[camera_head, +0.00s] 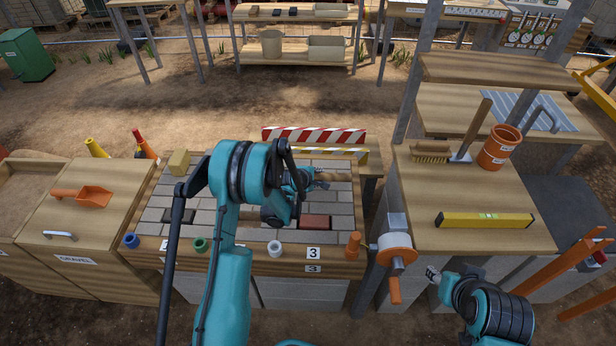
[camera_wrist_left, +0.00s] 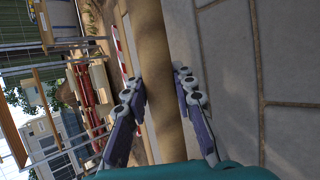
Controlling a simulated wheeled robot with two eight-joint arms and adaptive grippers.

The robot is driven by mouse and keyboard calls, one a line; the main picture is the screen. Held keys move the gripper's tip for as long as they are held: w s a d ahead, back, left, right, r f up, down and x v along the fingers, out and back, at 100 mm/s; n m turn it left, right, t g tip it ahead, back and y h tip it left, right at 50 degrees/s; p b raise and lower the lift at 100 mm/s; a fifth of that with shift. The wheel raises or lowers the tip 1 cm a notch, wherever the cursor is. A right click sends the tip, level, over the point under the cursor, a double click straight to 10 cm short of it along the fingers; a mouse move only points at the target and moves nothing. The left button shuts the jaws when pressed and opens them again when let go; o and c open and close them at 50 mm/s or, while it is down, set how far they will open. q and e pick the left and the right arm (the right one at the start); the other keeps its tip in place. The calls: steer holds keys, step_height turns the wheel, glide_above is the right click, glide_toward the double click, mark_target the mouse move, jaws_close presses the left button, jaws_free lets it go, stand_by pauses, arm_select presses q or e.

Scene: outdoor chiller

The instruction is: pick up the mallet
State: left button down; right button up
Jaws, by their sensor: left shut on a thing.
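My left gripper (camera_head: 300,180) is over the paved tabletop in the head view, partly hidden by my own arm. In the left wrist view, its two fingers (camera_wrist_left: 160,95) stand on either side of a tan wooden handle (camera_wrist_left: 150,35), which I take for the mallet's. The gripper is shut on this handle. The mallet's head cannot be made out surely; a dark block shows beside my arm in the head view. My right gripper (camera_head: 433,274) is low at the right, by the orange reel, away from the paving; its jaw opening is too small to judge.
The paved table (camera_head: 345,255) holds a red brick (camera_head: 314,222), a yellow block (camera_head: 179,162) and several small cups. A striped barrier (camera_head: 313,135) stands behind. The right bench carries a brush (camera_head: 431,152), an orange pot (camera_head: 499,147) and a yellow level (camera_head: 485,220). An orange scoop (camera_head: 82,196) lies left.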

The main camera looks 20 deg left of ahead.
mark_target(319, 174)
arm_select(q)
step_height(319, 174, up, 4)
steer(key=shift+r+p, duration=0.1)
steer(key=shift+p, duration=0.95)
steer(key=s+d+r+p, duration=0.3)
steer(key=s+d+r, duration=0.3)
steer(key=s+d, duration=0.2)
steer(key=shift+d+r+p, duration=0.15)
steer(key=shift+r+p, duration=0.2)
steer(key=shift+s, duration=0.1)
steer(key=c, duration=2)
jaws_free()
jaws_close()
